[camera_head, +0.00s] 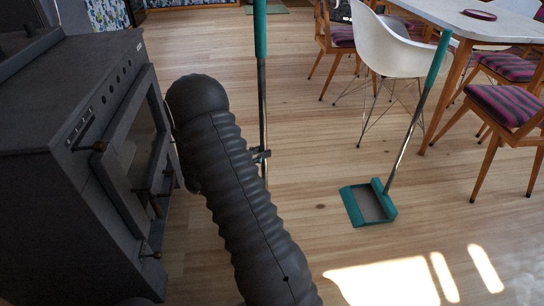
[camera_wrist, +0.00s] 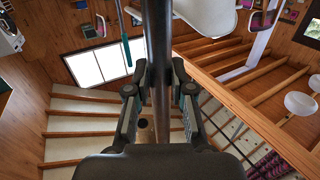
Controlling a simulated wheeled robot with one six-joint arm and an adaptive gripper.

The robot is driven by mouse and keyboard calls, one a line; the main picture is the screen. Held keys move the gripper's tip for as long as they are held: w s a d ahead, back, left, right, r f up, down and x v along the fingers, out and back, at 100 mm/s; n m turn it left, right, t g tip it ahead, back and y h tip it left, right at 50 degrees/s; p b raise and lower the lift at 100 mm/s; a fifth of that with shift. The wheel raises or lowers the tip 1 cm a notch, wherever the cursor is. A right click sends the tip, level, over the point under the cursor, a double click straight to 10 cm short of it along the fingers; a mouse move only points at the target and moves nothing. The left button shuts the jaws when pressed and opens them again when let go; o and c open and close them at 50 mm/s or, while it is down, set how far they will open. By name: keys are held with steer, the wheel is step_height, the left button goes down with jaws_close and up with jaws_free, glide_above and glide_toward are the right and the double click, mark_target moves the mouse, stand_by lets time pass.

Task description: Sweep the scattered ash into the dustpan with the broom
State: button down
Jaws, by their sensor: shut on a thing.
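The broom (camera_head: 261,32) stands near upright in the head view, with a teal upper handle and a thin metal shaft. My gripper (camera_head: 262,154) is shut on its shaft, low down and mostly behind my dark ribbed arm. In the wrist view the dark shaft (camera_wrist: 158,65) runs between the fingers of my gripper (camera_wrist: 160,92). The broom's head is hidden behind my arm. The teal dustpan (camera_head: 352,207) lies on the floor to the right of the broom, apart from it, its long handle (camera_head: 435,65) leaning up to the right. I cannot make out any ash.
A black stove (camera_head: 75,190) stands close on the left, with knobs and handles sticking out. A white chair (camera_head: 392,45), striped-seat chairs (camera_head: 505,103) and a table (camera_head: 470,22) stand at the upper right. Bare wood floor (camera_head: 310,135) lies between, with sunlit patches at the lower right.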

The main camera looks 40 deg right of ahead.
step_height(320, 180, down, 5)
steer(key=s+d+m+g+b, duration=0.2)
steer(key=g, duration=0.1)
steer(key=shift+s+g+y+b, duration=0.3)
steer(key=shift+s+g+b, duration=0.05)
steer(key=shift+g, duration=0.05)
steer(key=shift+f, duration=0.1)
